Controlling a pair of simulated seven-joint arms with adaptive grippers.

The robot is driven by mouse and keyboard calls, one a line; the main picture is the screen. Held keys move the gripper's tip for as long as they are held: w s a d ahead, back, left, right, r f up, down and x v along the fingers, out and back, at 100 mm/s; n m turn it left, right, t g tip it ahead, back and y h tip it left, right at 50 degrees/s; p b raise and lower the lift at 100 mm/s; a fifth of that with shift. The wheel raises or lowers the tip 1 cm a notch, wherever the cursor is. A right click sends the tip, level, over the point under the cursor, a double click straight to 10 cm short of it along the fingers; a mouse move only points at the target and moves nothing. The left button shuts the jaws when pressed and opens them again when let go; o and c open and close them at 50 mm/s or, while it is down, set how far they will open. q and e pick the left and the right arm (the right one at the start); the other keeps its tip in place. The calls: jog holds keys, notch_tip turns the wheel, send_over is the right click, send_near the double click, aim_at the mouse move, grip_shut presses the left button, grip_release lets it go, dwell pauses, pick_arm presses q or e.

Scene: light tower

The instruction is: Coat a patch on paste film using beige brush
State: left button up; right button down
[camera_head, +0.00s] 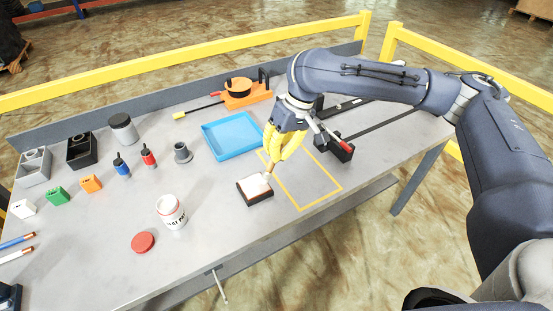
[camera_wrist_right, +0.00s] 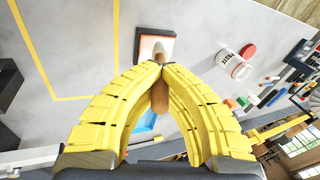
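My right gripper (camera_head: 272,158) has yellow fingers shut on a beige brush (camera_head: 267,176), pointing down at the table. In the right wrist view the fingertips (camera_wrist_right: 161,66) meet around the brush, and its tan handle (camera_wrist_right: 160,98) shows between them. The brush's pale tip (camera_wrist_right: 159,47) is over the paste film (camera_head: 259,198), a small dark-edged block with a whitish top. It also shows in the right wrist view (camera_wrist_right: 139,43). The tip appears at the film's surface; I cannot tell whether it touches. My left gripper is not in view.
An open white paste jar (camera_head: 172,217) stands left of the film, its red lid (camera_head: 143,243) beside it. A blue tray (camera_head: 231,136) lies behind. A yellow outline (camera_head: 321,204) marks clear table at right. Several small blocks and bottles stand at left.

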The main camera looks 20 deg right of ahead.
jog(key=shift+r, duration=1.8)
jog(key=shift+a, duration=0.1)
jog(key=shift+f, duration=3.4)
jog(key=shift+w+f, duration=0.65)
jog(key=shift+w, duration=1.35)
jog(key=shift+s+r, duration=0.65)
jog(key=shift+r, duration=0.7)
jog(key=shift+s+r, duration=0.7)
jog(key=shift+r, duration=0.7)
jog(key=shift+s+r, duration=0.65)
jog(key=shift+r, duration=0.7)
